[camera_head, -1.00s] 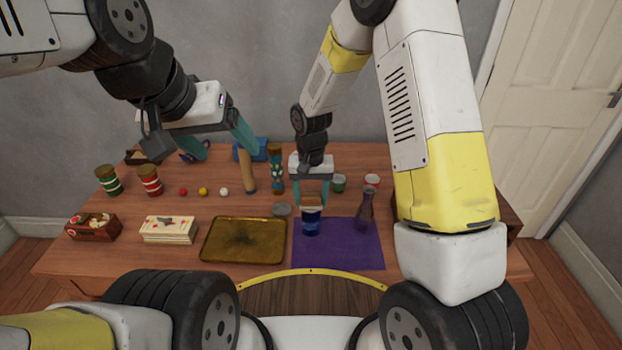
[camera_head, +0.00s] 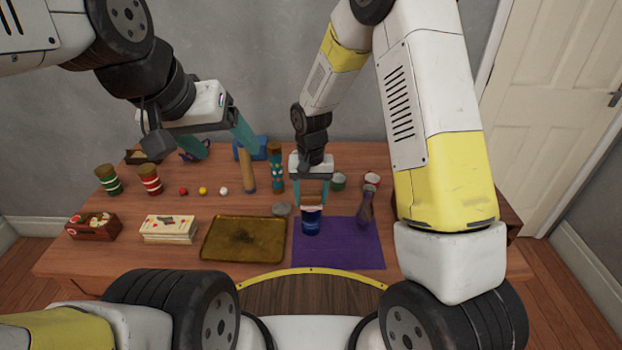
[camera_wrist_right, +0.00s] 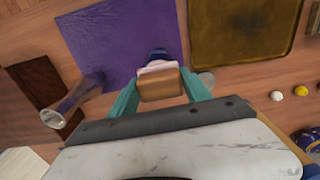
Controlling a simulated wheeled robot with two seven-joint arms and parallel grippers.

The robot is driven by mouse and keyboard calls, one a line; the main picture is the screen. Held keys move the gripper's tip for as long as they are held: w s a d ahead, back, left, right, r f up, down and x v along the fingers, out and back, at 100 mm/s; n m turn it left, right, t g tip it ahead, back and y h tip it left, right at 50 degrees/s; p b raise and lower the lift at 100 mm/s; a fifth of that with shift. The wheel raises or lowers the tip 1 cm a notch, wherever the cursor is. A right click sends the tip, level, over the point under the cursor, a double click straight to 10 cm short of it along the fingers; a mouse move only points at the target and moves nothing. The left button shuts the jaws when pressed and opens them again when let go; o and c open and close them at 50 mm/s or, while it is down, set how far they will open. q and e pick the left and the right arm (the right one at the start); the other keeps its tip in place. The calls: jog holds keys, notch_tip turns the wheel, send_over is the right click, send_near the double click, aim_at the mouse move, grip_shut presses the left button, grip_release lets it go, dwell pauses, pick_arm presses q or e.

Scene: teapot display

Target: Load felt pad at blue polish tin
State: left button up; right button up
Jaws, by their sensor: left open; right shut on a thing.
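The blue polish tin (camera_head: 311,225) stands open-side up on the purple cloth (camera_head: 352,250), near its left edge. My right gripper (camera_head: 311,200) is above the tin, fingers pointing down, shut on the felt pad (camera_head: 312,199). In the right wrist view, the pad shows as a brown block (camera_wrist_right: 160,84) with a pale edge, between the two teal fingers. The blue tin (camera_wrist_right: 158,53) is partly hidden behind it. I cannot tell whether pad and tin touch. My left gripper (camera_head: 225,150) is open and empty over the back left of the table.
A brass tray (camera_head: 243,240) lies left of the cloth. A purple-grey vase (camera_head: 366,208) stands right of the tin. A grey disc (camera_head: 281,210) lies behind the tray. A patterned cylinder (camera_head: 276,168) and wooden rod (camera_head: 247,170) stand behind. Small coloured balls lie at left.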

aim_at(311, 193)
jog(key=shift+r, duration=3.45)
